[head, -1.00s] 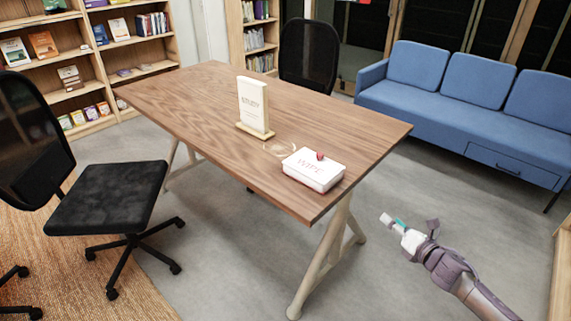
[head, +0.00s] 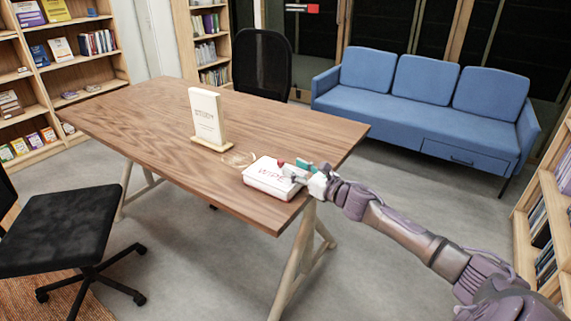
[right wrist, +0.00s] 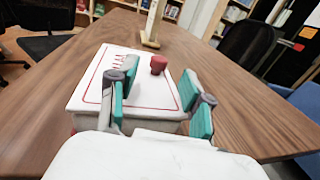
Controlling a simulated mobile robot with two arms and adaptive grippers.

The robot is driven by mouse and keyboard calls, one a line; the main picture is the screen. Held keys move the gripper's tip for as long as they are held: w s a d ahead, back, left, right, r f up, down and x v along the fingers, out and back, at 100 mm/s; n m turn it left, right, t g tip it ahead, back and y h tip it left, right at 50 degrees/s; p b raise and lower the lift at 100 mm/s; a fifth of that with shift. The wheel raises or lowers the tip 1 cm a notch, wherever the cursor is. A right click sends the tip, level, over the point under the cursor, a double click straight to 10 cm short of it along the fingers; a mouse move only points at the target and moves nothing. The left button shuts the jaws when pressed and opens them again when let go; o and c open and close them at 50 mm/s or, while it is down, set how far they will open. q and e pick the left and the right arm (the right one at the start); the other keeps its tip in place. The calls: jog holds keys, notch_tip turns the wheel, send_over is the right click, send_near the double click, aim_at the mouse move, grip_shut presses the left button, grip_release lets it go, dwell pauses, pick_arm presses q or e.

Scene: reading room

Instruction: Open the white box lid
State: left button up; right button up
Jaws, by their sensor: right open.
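The white box (head: 268,182) with red "WIPE" lettering sits near the table's right end. Its lid (right wrist: 95,75) looks closed, with a red outline and a red knob (right wrist: 158,65) on top; the knob also shows in the head view (head: 281,163). My right gripper (head: 293,170) is at the box's right side, over its near edge. In the right wrist view its teal-padded fingers (right wrist: 157,97) are spread apart, with the knob a little beyond and between them, not gripped. My left gripper is not in view.
A wooden table (head: 130,115) carries the box and an upright cream sign (head: 207,117) on a stand behind it. Black chairs (head: 75,215) stand around the table. A blue sofa (head: 425,105) and bookshelves line the room.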

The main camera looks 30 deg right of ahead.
aim_at(283, 162)
jog(key=shift+x, duration=2.05)
grip_shut()
